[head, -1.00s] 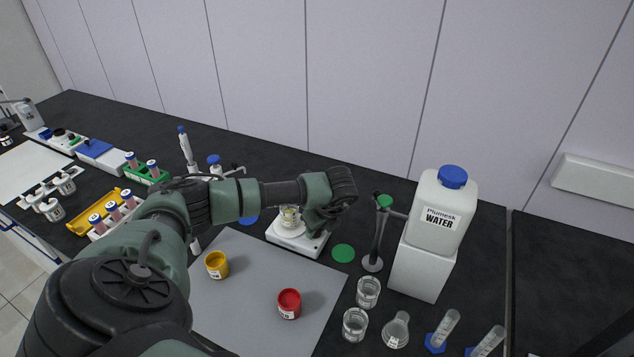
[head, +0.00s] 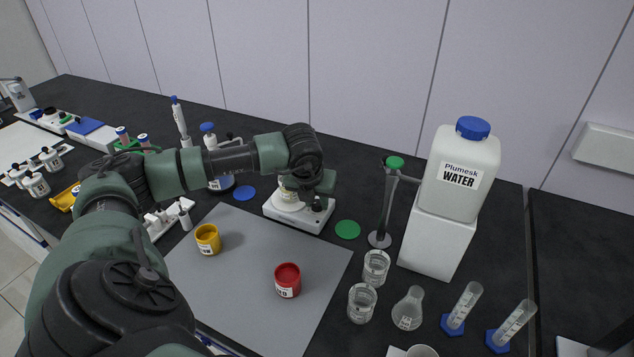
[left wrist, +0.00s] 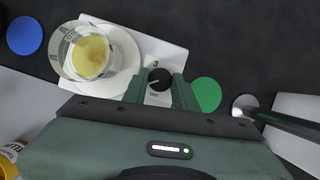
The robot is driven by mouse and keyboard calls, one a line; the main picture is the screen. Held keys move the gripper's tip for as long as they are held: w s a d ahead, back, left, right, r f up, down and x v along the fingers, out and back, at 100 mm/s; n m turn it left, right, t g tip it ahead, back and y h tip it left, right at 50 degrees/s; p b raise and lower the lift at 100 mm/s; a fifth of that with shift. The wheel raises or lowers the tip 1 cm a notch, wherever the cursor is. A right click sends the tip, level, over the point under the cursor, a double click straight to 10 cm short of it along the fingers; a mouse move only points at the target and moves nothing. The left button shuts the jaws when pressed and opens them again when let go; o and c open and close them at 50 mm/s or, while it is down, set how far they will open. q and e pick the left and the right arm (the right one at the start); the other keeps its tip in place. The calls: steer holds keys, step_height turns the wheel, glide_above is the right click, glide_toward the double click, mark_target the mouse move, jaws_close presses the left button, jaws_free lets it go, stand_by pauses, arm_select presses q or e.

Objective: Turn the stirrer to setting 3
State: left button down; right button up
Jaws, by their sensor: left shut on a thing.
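The white stirrer (head: 282,214) stands at the back edge of the grey mat, with a glass beaker (head: 289,190) of yellowish liquid on its round plate. In the left wrist view the beaker (left wrist: 86,53) is left of the stirrer's black knob (left wrist: 160,79). A "3" is printed above the knob and small lettering below it; I cannot tell the pointer's setting for sure. My left gripper (left wrist: 160,90) has one finger on each side of the knob and is shut on it. In the head view the left gripper (head: 318,203) reaches down at the stirrer's right side. My right gripper is not in view.
A green disc (head: 347,230) and a stand (head: 381,239) are right of the stirrer, then the water container (head: 460,175). A blue disc (head: 245,193) is at its left. Yellow (head: 208,240) and red (head: 288,280) jars stand on the mat (head: 245,262).

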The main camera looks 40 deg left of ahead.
arm_select(q)
steer(key=m+b, duration=0.1)
steer(key=m+h+b, duration=0.1)
steer(key=m, duration=0.1)
steer(key=shift+a+f, duration=0.15)
steer(key=shift+f, duration=0.1)
steer(key=shift+m+h+b, duration=0.5)
steer(key=shift+m+b, duration=0.3)
steer(key=shift+b, duration=0.05)
steer(key=m, duration=0.2)
steer(key=m+h+b, duration=0.1)
steer(key=shift+a+r+m, duration=0.15)
steer(key=shift+r+m, duration=0.05)
steer(key=shift+m, duration=0.2)
steer(key=m+h, duration=0.1)
steer(key=m, duration=0.1)
steer(key=shift+m, duration=0.3)
steer(key=m, duration=0.1)
steer(key=m+h, duration=0.1)
steer(key=shift+w+a+r+m+g, duration=0.1)
steer(key=shift+w+m+g, duration=0.05)
steer(key=shift+m+g, duration=0.25)
steer(key=m+g, duration=0.1)
steer(key=m, duration=0.1)
steer(key=m+g+h, duration=0.1)
steer(key=m, duration=0.2)
steer(key=shift+w+a, duration=0.1)
steer(key=shift+m, duration=0.4)
steer(key=c, duration=1.1)
jaws_free()
